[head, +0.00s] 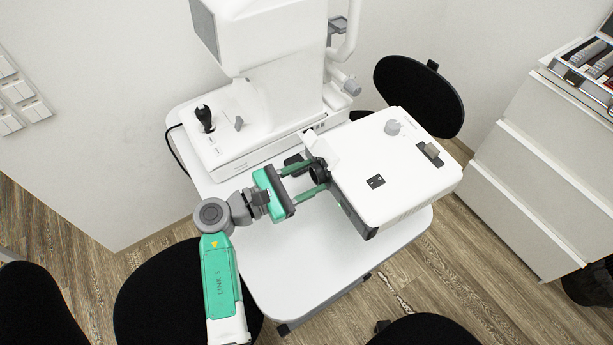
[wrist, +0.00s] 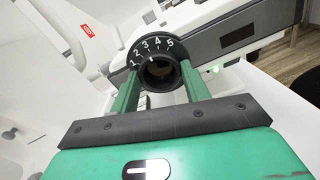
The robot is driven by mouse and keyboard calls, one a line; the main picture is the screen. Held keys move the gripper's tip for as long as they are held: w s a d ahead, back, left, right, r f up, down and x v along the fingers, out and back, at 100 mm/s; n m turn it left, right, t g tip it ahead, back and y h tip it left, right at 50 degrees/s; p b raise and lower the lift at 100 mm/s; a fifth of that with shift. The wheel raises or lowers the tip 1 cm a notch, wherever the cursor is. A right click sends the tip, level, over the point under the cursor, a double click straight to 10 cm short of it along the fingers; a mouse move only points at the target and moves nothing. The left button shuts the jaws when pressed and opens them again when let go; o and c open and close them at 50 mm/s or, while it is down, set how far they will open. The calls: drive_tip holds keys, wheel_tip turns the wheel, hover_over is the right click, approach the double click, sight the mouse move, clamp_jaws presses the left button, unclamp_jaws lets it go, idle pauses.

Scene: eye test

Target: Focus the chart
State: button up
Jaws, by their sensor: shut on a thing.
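The chart projector is a white box (head: 385,165) on the white table, with a grey knob and a small dark switch panel on top. Its black lens ring (wrist: 158,62) faces my gripper and carries white numbers 1 to 5; it also shows in the head view (head: 318,172). My gripper (head: 309,178) reaches in from the left, with its two green fingers on either side of the ring. In the wrist view my gripper (wrist: 158,78) is shut on the focus ring. The chart itself is not in view.
A large white eye instrument (head: 275,90) with a black joystick (head: 204,118) stands behind on the table (head: 290,270). The table's front is clear. Black stools stand around it. A white drawer cabinet (head: 545,165) is at right.

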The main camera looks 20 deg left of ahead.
drive_tip(key=m, duration=0.4)
drive_tip(key=o, duration=1)
drive_tip(key=p+v, duration=0.1)
drive_tip(key=v, duration=0.6)
drive_tip(key=shift+s+a+p, duration=0.25)
drive_tip(key=shift+s+p, duration=0.1)
